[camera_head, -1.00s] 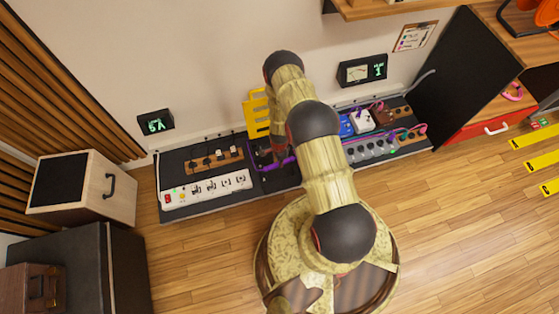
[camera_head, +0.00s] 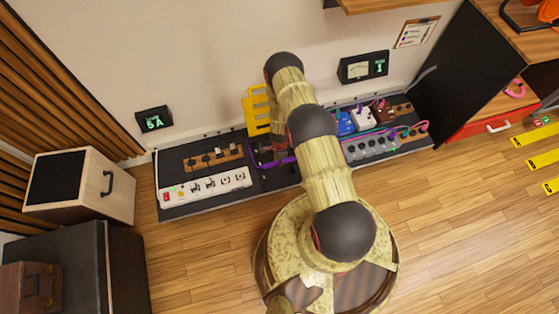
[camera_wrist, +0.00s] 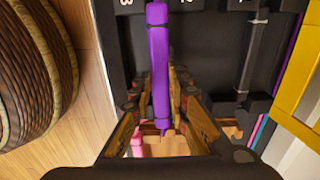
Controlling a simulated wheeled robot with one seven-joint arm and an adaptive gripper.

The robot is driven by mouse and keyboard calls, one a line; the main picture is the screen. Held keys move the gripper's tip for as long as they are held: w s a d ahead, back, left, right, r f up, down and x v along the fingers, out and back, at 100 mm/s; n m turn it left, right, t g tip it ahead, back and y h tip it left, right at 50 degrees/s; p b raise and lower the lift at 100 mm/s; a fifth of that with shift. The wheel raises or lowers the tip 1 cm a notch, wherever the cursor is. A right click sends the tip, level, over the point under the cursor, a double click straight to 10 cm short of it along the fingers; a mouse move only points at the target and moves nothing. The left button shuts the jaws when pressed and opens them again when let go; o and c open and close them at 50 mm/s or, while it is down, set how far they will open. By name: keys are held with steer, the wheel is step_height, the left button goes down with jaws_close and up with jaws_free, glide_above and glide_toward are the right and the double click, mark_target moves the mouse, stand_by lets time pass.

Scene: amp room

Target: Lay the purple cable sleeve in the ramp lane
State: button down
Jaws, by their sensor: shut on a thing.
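The purple cable sleeve (camera_wrist: 159,60) runs lengthwise up the middle of the wrist view. My gripper (camera_wrist: 158,85) is shut on it, with fingers on both sides. In the head view the purple cable sleeve (camera_head: 272,166) shows just left of my arm, which hides most of the gripper. The black cable ramp (camera_wrist: 212,50) is behind the sleeve in the wrist view, with white lane numbers along its top. The sleeve appears between the 3 and the 2; I cannot tell whether it touches the lane floor. A dark cable (camera_wrist: 247,60) lies in the lane to the right.
The yellow ramp lid (camera_head: 256,112) stands raised by the wall and shows at the right of the wrist view (camera_wrist: 302,95). A white power strip (camera_head: 205,186) lies to the left, and pedals (camera_head: 362,120) to the right. A speaker cabinet (camera_head: 80,186) stands farther left.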

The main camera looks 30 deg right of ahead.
steer(key=shift+f+b, duration=0.5)
steer(key=shift+f, duration=2.45)
steer(key=shift+f, duration=0.1)
steer(key=c, duration=1.7)
jaws_free()
steer(key=shift+o, duration=0.3)
step_height(320, 180, up, 12)
